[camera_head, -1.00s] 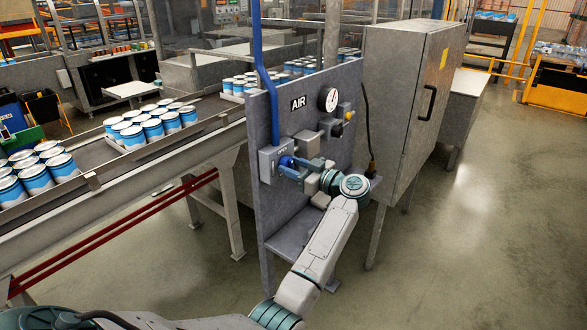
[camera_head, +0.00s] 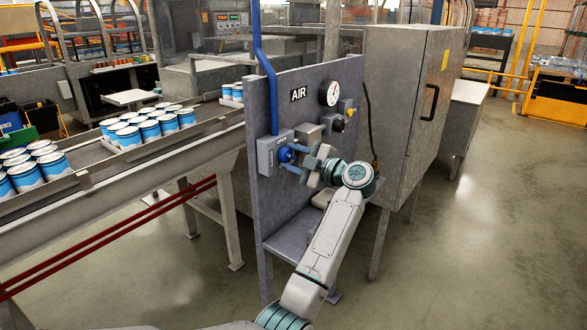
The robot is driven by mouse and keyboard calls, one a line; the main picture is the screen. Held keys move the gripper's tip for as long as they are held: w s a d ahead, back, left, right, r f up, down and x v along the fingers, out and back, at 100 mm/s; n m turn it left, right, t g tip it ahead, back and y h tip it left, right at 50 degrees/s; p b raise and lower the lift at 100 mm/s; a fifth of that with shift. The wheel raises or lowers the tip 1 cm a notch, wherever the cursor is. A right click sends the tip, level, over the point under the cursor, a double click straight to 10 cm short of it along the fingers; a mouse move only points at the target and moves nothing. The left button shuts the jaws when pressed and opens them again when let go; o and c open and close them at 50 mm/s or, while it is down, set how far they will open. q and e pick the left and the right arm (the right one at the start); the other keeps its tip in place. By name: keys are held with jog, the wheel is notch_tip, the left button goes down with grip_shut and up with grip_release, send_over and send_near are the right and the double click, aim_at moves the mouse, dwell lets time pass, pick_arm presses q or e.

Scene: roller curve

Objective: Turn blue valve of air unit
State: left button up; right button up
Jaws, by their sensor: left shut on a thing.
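The air unit is an upright grey panel (camera_head: 258,95) marked AIR, with a small grey box (camera_head: 268,158) on its front. The blue valve (camera_head: 286,155) sticks out of this box as a round knob. My left gripper (camera_head: 292,158) reaches it from the right and is shut on the valve, its fingers partly hiding the knob. The wrist and pale arm come up from the bottom of the view. The exact angle of the valve is hard to read. My right gripper is not in view.
A round gauge (camera_head: 330,93) and a yellow knob (camera_head: 350,112) sit on the panel, right of the valve. A grey cabinet (camera_head: 395,120) stands close on the right. A conveyor (camera_head: 110,185) with blue-and-white cans runs on the left. The floor at right is clear.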

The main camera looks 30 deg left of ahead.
pick_arm(q)
jog(key=n+b, duration=0.2)
jog(key=b, duration=0.1)
jog(key=n+b, duration=0.1)
jog(key=n, duration=0.1)
jog(key=shift+f+b, duration=0.25)
jog(key=shift+b, duration=0.05)
jog(key=shift+n+b, duration=0.65)
jog(key=shift+n, duration=0.05)
jog(key=shift+r+n+b, duration=0.15)
jog(key=shift+n+b, duration=0.25)
jog(key=shift+n, duration=0.4)
jog(key=o, duration=1)
